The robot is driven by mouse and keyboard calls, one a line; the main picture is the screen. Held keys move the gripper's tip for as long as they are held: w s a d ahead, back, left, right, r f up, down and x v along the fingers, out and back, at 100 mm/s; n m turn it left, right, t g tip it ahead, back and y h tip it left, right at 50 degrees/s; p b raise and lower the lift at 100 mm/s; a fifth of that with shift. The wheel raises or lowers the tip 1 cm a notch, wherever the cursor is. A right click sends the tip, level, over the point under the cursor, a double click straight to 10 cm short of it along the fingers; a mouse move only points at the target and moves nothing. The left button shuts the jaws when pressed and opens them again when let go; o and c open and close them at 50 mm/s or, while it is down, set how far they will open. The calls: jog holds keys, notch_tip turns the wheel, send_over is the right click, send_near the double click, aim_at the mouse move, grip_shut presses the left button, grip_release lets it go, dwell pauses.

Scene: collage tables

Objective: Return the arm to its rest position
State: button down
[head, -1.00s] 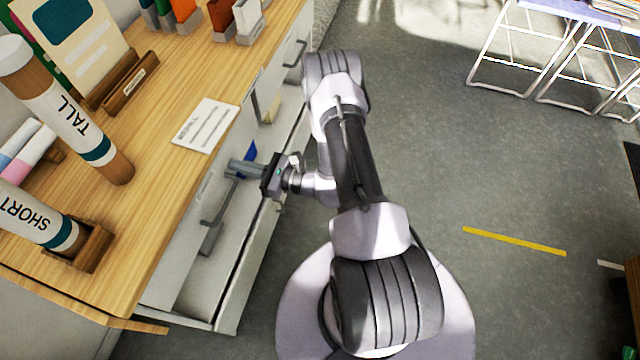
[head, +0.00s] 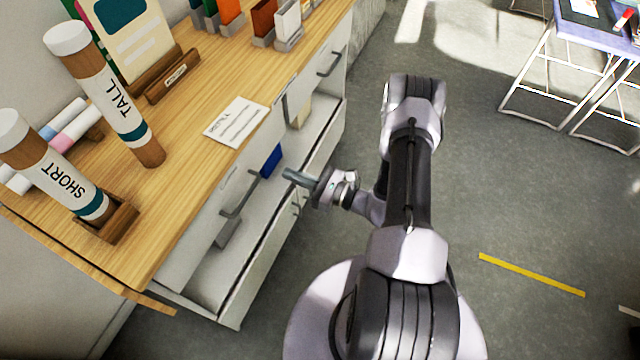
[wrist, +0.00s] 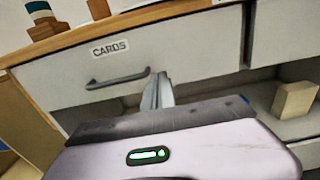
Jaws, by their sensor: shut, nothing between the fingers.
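My gripper (head: 289,175) is shut and empty, pointing left toward the cabinet at the end of my bent arm. In the wrist view its closed fingers (wrist: 157,92) show in front of the drawer front labelled CARDS (wrist: 110,68). The drawer's grey handle (wrist: 118,80) is just left of the fingers there. In the head view the gripper is apart from the handle (head: 239,197), to its right, above an open space with a blue item (head: 271,161) inside.
The wooden cabinet top (head: 190,160) holds a TALL tube (head: 112,98), a SHORT tube (head: 58,180), and a white card (head: 236,122). A folding table (head: 585,30) stands at the upper right. Grey floor (head: 500,190) to the right is mostly clear.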

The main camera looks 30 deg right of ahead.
jog(key=v, duration=0.5)
jog(key=s+a+r+n+g+y, duration=0.1)
jog(key=s+a+r+n+g, duration=0.1)
jog(key=a+r+n+g, duration=0.7)
jog(key=s+a+r+n+g+y, duration=0.1)
jog(key=s+a+r+n+g, duration=0.35)
jog(key=r, duration=0.75)
jog(key=s+r+n+t+h, duration=0.4)
jog(key=s+r+n+h, duration=0.5)
jog(key=r+n+h, duration=0.1)
notch_tip(320, 180, up, 2)
jog(key=shift+r+n+p, duration=0.1)
jog(key=shift+n+p, duration=0.25)
jog(key=shift+n, duration=0.3)
